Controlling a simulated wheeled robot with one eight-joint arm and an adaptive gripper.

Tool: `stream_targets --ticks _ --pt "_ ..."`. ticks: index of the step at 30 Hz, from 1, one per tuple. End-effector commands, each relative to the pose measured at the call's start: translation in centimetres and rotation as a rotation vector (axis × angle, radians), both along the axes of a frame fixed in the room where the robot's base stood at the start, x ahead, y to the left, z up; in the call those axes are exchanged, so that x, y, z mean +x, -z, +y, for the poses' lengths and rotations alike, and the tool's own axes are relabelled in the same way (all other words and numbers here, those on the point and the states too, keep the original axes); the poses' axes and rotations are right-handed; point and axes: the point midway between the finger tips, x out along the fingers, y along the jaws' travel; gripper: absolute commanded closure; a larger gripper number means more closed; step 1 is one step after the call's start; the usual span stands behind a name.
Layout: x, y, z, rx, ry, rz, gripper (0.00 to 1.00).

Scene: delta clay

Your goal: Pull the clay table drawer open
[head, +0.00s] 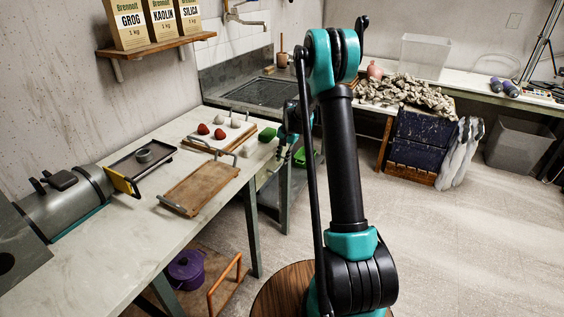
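A heap of grey clay lumps (410,94) lies on the table at the back right. Below its front edge hang dark blue, splattered panels (423,140) above a wooden base. A long pale work table (165,235) on dark legs stands at the left. I cannot make out a drawer front or handle clearly; my arm covers part of the view. My gripper (290,130) is near the right far end of the left table, by the sink unit.
A purple pot (187,270) sits below. Grey cloth (461,152) hangs beside the blue panels. Floor at right is clear.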

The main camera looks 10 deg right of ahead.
Motion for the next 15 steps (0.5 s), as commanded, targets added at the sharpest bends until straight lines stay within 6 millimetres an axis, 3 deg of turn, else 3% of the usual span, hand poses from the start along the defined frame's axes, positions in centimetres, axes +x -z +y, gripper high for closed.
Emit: stream_targets --ticks 6,15 --pt "0.2 1.9 0.3 0.0 0.0 0.0 0.81" --pt "0.2 2.1 0.4 0.0 0.0 0.0 0.81"
